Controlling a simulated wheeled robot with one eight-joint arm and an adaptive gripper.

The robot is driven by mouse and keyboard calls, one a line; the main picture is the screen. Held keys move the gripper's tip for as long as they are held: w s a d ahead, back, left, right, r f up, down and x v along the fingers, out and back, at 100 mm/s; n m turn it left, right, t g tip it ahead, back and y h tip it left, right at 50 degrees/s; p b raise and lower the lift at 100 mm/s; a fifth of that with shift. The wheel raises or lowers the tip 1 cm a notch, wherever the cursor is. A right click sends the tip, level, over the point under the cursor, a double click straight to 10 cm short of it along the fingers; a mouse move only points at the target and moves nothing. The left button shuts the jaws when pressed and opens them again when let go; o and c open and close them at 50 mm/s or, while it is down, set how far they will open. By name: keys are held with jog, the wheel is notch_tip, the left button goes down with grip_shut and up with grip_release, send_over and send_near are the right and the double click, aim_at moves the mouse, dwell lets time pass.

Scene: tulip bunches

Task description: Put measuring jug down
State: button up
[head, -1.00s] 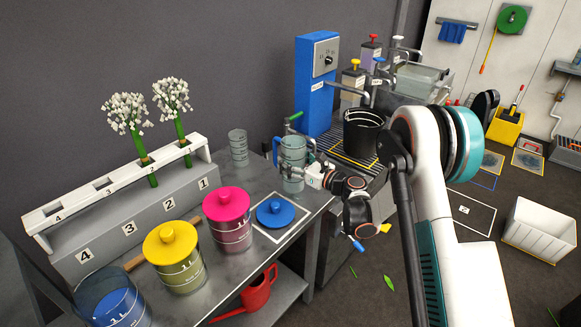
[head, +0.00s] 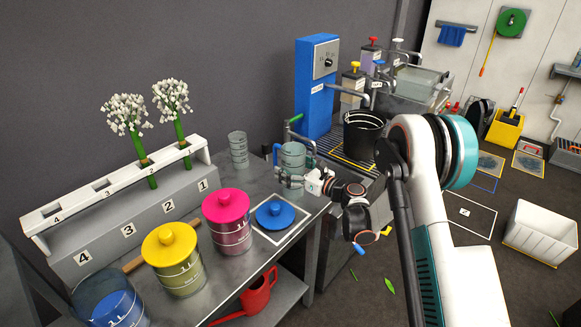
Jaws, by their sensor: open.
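The measuring jug (head: 292,157) is a clear, bluish-grey jug with a blue handle on its left. It stands upright at the right end of the grey metal bench (head: 236,255), behind the blue lid, and seems to rest on the bench top. My gripper (head: 296,181) is at the jug's lower part, reaching in from the right. Its fingers are open around or beside the jug; the far finger is partly hidden, so contact cannot be told.
A blue lid (head: 275,213) lies on a marked square in front. Pink (head: 229,222) and yellow (head: 172,258) lidded canisters stand to its left. A clear beaker (head: 238,149) stands behind. A black bucket (head: 363,133) sits on the grating to the right.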

jog(key=p+v, duration=0.3)
jog(key=v, duration=0.9)
jog(key=shift+p, duration=0.4)
jog(key=s+d+r+n+g+h, duration=0.1)
jog(key=s+r+n+g+h, duration=0.15)
jog(key=s+r+n, duration=0.45)
jog(key=s+d+r+n+g+h, duration=0.1)
jog(key=s+r+n+h, duration=0.3)
jog(key=r, duration=0.5)
jog(key=s+d+r+n+h, duration=0.1)
jog(key=s+d+n+h, duration=0.3)
jog(key=s, duration=0.9)
jog(key=s+d+r+n+h, duration=0.1)
jog(key=s+d+n+h, duration=0.2)
jog(key=s+d+n, duration=0.5)
jog(key=s+n, duration=0.2)
jog(key=s, duration=0.3)
jog(key=shift+r+n+h, duration=0.25)
jog(key=shift+n+h, duration=0.05)
jog(key=shift+h, duration=0.05)
jog(key=shift+s+d, duration=0.1)
